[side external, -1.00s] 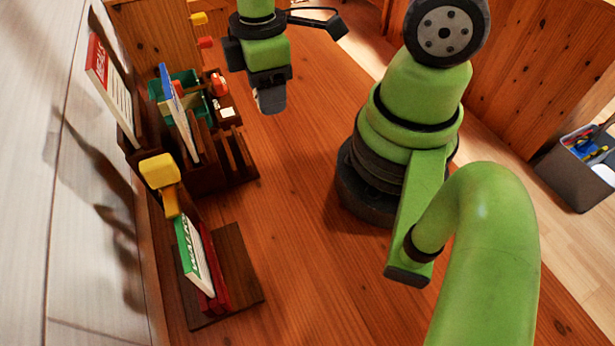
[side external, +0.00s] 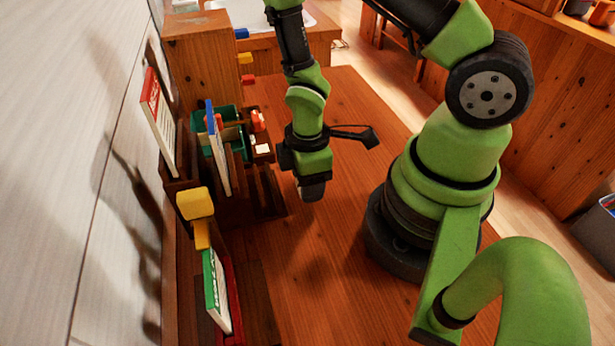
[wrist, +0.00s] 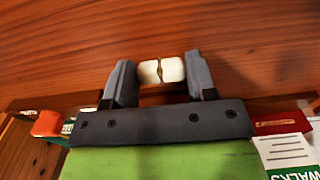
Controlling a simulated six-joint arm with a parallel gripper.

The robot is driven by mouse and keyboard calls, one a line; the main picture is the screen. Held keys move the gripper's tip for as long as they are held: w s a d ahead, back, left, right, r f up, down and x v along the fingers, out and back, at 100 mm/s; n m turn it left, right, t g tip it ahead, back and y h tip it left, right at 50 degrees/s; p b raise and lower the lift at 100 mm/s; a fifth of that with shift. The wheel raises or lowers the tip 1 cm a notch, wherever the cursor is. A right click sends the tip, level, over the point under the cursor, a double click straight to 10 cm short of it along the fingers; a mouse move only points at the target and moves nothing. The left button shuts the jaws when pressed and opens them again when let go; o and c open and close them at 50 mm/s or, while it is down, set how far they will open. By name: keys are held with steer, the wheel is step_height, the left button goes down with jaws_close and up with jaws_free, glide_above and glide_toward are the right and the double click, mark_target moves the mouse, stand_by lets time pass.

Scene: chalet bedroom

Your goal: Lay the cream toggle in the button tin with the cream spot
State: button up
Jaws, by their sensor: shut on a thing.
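My gripper (wrist: 152,85) is shut on a cream toggle (wrist: 149,72), a small pale piece with a dark groove across its middle. The toggle sits between the two grey fingertips, above bare wood in the wrist view. In the side external view my gripper (side external: 312,190) points down over the wooden desk, to the right of the dark organizer. The toggle cannot be made out there. I cannot pick out a button tin with a cream spot in either current view.
A dark wooden organizer (side external: 272,190) stands along the wall side with a green container (side external: 231,113), a small orange-red object (side external: 258,121) and upright books. A yellow block (side external: 195,203) and a green-and-white book (side external: 216,285) are nearer.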

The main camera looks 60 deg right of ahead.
steer(key=shift+f, duration=0.15)
steer(key=o, duration=0.9)
steer(key=s+r+m+t, duration=0.1)
steer(key=r+m, duration=0.3)
steer(key=r, duration=0.6)
steer(key=s+a+r+m+t+y, duration=0.1)
steer(key=s+r+m+t, duration=0.1)
steer(key=r, duration=0.8)
steer(key=s+a+r+m+t, duration=0.1)
steer(key=r+m+t, duration=0.3)
steer(key=r, duration=0.6)
steer(key=shift+s+a+r+m+y, duration=0.1)
steer(key=shift+s+m+y, duration=0.15)
steer(key=shift+m, duration=0.4)
steer(key=shift+s+a+r+m+y, duration=0.15)
steer(key=shift+s+m, duration=0.2)
steer(key=shift+m, duration=0.3)
steer(key=shift+s+r, duration=0.1)
steer(key=shift+s, duration=0.15)
steer(key=c, duration=0.5)
